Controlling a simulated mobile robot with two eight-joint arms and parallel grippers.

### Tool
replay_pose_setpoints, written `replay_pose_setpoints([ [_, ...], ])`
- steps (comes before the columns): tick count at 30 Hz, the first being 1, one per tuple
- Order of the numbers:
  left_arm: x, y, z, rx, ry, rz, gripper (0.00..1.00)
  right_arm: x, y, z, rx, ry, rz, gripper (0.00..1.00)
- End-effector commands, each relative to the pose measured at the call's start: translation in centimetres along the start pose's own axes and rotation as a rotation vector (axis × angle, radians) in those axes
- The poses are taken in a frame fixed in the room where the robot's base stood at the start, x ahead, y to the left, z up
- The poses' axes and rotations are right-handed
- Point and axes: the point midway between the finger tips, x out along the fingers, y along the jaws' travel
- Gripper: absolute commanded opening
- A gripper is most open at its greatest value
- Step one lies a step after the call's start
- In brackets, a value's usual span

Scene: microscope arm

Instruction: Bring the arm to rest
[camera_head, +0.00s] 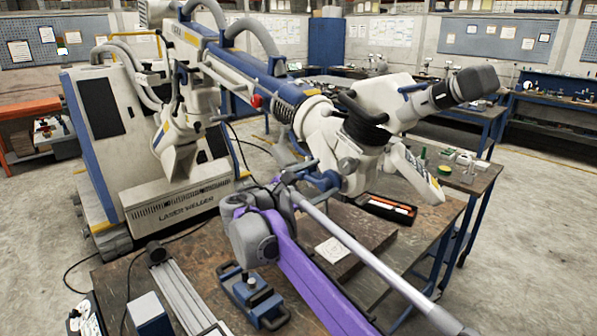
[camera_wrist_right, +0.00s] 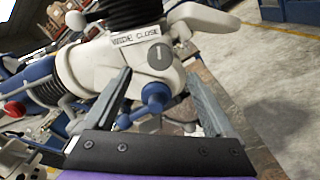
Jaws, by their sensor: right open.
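The microscope arm is a blue and white boom (camera_head: 235,65) reaching from the upright machine to a white head (camera_head: 345,130) with a dark eyepiece (camera_head: 478,82). The head hangs raised above the table. A blue knob (camera_head: 325,181) sits low on the head; it also shows in the right wrist view (camera_wrist_right: 155,96). My right gripper (camera_head: 308,176) is beside the knob. In the right wrist view its two fingers (camera_wrist_right: 158,80) stand apart on either side of the knob, with no clear contact. My left gripper is not in view.
The wooden table (camera_head: 110,285) below carries a flat block (camera_head: 350,240), a blue clamp-like fixture (camera_head: 253,300) and an open dark tool case (camera_head: 388,208). The laser welder cabinet (camera_head: 105,110) stands behind left. Other workbenches line the back; open floor lies at right.

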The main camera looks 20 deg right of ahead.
Motion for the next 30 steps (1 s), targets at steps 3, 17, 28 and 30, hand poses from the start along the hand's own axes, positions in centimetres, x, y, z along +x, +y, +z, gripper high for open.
replay_pose_setpoints([
  [3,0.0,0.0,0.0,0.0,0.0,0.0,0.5,0.0,-0.1,0.0,0.001,0.002,-0.002,0.89],
  [17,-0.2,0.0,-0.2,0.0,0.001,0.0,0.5,-3.0,-16.4,-1.4,0.396,0.355,-0.389,0.89],
  [28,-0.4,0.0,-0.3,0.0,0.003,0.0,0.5,-13.6,-33.1,-4.7,0.931,0.621,-0.914,0.89],
  [30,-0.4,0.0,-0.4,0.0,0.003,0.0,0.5,-15.9,-35.7,-5.4,1.034,0.653,-1.019,0.89],
])
